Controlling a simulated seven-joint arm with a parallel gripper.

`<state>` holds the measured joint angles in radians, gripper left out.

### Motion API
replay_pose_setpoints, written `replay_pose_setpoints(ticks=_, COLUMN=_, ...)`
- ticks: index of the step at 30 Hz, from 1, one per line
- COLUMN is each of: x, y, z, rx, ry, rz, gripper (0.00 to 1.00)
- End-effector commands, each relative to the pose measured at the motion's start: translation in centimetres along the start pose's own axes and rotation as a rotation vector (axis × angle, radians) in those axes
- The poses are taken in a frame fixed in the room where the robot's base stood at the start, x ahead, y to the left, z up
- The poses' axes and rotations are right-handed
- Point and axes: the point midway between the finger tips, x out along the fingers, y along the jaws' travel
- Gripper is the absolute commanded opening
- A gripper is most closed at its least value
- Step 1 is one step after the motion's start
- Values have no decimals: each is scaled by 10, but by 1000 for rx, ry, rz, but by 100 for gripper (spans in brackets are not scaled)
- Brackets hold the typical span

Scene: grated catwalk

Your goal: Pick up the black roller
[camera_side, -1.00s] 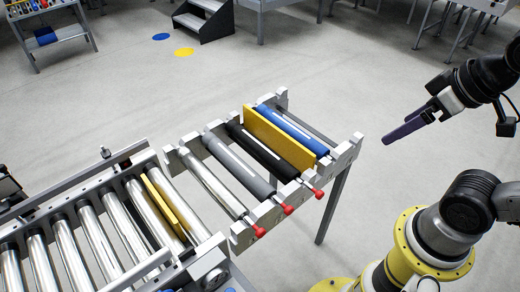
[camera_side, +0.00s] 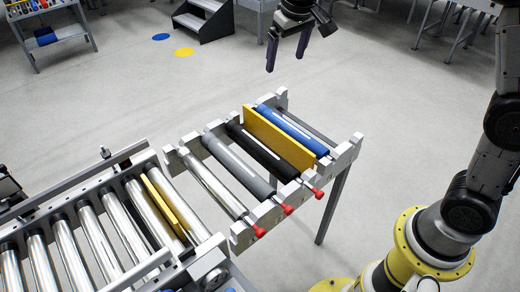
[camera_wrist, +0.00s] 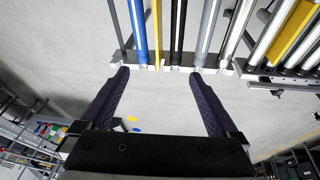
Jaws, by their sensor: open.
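The black roller (camera_side: 258,152) lies in the small roller rack, between a yellow plate (camera_side: 280,139) and a grey roller (camera_side: 238,163). In the wrist view the black roller (camera_wrist: 177,25) runs up from the rack's edge, a little right of the middle between my fingers. My gripper (camera_side: 285,64) is open and empty, with its fingers pointing down. In the side view it appears above the far end of the rack, apart from the roller. In the wrist view both dark fingers of my gripper (camera_wrist: 158,75) are spread wide.
A blue roller (camera_side: 294,132) lies on the yellow plate's other side. A steel roller (camera_side: 211,182) lies left of the grey one. Red knobs (camera_side: 288,209) line the rack's near side. A roller conveyor (camera_side: 100,245) stands at lower left.

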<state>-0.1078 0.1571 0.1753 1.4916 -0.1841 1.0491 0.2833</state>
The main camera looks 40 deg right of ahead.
Motion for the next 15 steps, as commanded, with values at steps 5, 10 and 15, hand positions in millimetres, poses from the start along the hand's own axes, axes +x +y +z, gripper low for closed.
replay_pose_setpoints(ticks=5, x=84, y=-32, z=-26, rx=-43, ry=-101, rz=35, gripper=96)
replay_pose_setpoints(ticks=10, x=157, y=-57, z=-25, rx=-92, ry=-191, rz=61, gripper=96)
replay_pose_setpoints(ticks=15, x=201, y=-69, z=-6, rx=-123, ry=-268, rz=77, gripper=96)
